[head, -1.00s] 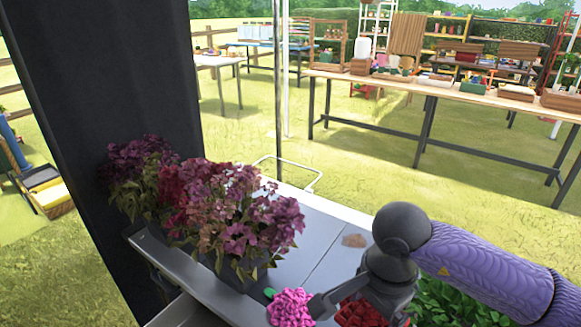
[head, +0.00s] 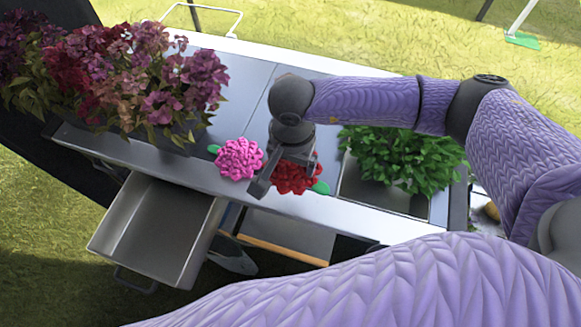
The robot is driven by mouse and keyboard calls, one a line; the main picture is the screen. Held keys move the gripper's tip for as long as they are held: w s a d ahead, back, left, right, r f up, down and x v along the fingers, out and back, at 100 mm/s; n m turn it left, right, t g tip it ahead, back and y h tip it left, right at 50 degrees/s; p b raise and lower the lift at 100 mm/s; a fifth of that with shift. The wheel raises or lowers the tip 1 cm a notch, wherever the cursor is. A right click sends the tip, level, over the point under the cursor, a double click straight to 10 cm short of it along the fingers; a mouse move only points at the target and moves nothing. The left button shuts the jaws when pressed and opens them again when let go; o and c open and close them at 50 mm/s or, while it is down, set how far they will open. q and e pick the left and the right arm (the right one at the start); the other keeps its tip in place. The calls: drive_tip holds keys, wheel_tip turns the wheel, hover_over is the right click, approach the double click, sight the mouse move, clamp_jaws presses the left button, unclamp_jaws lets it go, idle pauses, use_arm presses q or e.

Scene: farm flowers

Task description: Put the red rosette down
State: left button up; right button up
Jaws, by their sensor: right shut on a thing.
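The red rosette (head: 296,177), with a green leaf at its right, is at the front part of the grey cart top (head: 345,212). My right gripper (head: 268,181) is shut on it from above, and the gripper's dark body hides part of it. I cannot tell whether the rosette touches the surface. A pink rosette (head: 238,158) with a green leaf lies on the cart top just left of the gripper. My left gripper is not in view.
Purple and red flowers (head: 130,80) fill the cart's left end. A leafy green plant (head: 400,158) sits in a recess at the right. An open, empty metal drawer (head: 160,228) sticks out below the front edge. Bare cart top lies behind the rosettes.

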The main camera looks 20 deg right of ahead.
sight(292, 192)
drive_tip(key=f+b, duration=0.1)
drive_tip(key=f, duration=0.3)
drive_tip(key=f+b, duration=0.1)
drive_tip(key=f, duration=0.4)
drive_tip(key=shift+s+a+f, duration=0.1)
drive_tip(key=shift+s+f, duration=0.1)
drive_tip(key=shift+f, duration=0.15)
drive_tip(key=o, duration=0.9)
